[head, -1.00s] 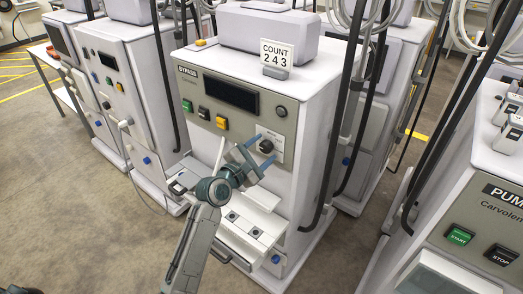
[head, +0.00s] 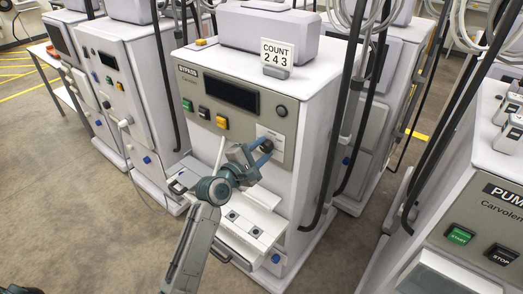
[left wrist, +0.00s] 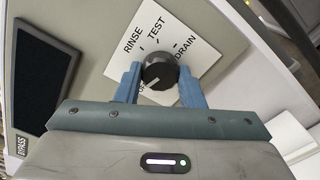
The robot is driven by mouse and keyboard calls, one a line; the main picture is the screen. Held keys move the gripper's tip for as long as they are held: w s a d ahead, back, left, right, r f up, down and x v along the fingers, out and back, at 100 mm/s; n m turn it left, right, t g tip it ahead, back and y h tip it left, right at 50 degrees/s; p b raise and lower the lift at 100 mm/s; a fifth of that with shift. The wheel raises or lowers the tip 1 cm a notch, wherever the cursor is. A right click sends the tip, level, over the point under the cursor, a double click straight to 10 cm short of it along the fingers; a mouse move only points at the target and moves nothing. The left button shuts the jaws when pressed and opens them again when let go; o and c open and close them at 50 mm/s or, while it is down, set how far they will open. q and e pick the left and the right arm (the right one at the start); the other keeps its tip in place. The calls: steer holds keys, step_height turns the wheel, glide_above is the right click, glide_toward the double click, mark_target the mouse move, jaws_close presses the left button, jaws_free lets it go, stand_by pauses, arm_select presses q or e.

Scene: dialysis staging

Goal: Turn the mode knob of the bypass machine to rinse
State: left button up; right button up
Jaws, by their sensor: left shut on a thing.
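The bypass machine (head: 290,190) stands in the middle of the head view, its sloped front panel facing me. Its black mode knob (head: 267,145) sits at the panel's lower right and shows larger in the left wrist view (left wrist: 160,68). Around it is a white label plate (left wrist: 190,45) reading RINSE, TEST and DRAIN, with another label partly hidden by my gripper. A pale line on the knob lies on its lower part, away from RINSE. My left gripper (head: 261,152) is shut on the knob, one blue finger on each side. My right gripper is out of view.
The panel also has a dark screen (head: 231,93) and green, black and yellow buttons. A count sign (head: 277,54) stands on top. Other machines stand left, behind and right, including a pump machine (head: 480,215). Bare floor (head: 70,200) lies at the left.

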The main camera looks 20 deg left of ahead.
arm_select(q)
steer(key=m, duration=0.3)
steer(key=shift+m+b, duration=0.3)
steer(key=shift+m, duration=0.1)
steer(key=m+b, duration=0.1)
steer(key=m, duration=0.3)
steer(key=shift+f+m, duration=0.1)
steer(key=shift+m, duration=0.2)
steer(key=m+b, duration=0.2)
steer(key=m, duration=0.1)
steer(key=shift+m, duration=0.3)
steer(key=m+b, duration=0.1)
steer(key=m, duration=0.2)
steer(key=shift+m+b, duration=0.3)
steer(key=shift+m, duration=0.5)
steer(key=o, duration=1)
